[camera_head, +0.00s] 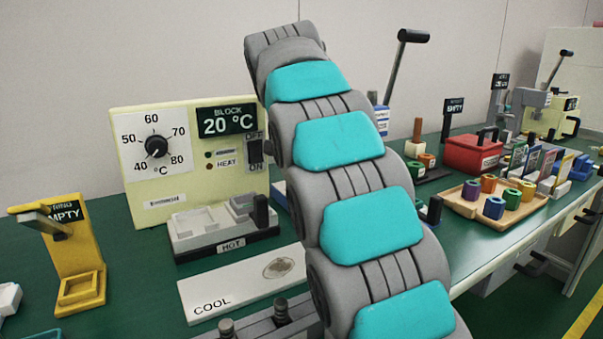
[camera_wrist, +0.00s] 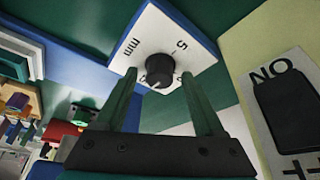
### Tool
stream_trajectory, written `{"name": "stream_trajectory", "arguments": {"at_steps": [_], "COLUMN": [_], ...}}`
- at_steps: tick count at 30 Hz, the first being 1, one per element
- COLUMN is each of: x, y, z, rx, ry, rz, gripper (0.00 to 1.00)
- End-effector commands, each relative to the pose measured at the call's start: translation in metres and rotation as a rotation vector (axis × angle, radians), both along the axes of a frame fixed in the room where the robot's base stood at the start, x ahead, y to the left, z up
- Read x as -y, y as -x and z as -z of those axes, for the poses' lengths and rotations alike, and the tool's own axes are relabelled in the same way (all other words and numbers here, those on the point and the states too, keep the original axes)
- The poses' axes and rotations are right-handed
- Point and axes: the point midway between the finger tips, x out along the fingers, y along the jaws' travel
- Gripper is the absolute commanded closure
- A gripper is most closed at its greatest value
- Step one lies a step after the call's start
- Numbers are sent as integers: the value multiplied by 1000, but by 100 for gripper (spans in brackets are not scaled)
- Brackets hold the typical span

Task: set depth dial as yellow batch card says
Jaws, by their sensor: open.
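In the wrist view, a black round knob (camera_wrist: 160,69) sits on a white dial plate (camera_wrist: 165,35) marked "mm" and "5"; other marks are partly covered. My gripper (camera_wrist: 158,77) is open, with its two green fingers on either side of the knob in the picture. I cannot tell whether they touch it. In the head view, a card with a yellowish edge (camera_head: 563,168) stands among several coloured cards at the right; its writing is too small to read. The head view shows my arm across the middle, but not my gripper or the mm dial.
A cream heater panel (camera_head: 190,183) has a separate °C knob (camera_head: 156,146). A black switch by "NO" lettering (camera_wrist: 288,110) is close at the right in the wrist view. A wooden tray (camera_head: 468,207) of coloured nuts, a red box (camera_head: 470,155) and a yellow stand (camera_head: 75,250) occupy the green bench.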

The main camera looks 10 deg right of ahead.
Motion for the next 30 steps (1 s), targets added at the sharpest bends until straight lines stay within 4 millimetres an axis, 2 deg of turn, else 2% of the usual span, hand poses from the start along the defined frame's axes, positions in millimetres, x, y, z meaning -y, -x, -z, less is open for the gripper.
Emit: {"name": "stream_trajectory", "arguments": {"at_steps": [11,16,23,30], "x": [-3,-7,-16,-19], "y": [3,8,19,23], "z": [-10,-27,-64,-73], "rx": [-2,3,3,0], "ry": [1,0,1,0], "rz": [1,-1,-2,0], "gripper": [30,30,30,30]}}
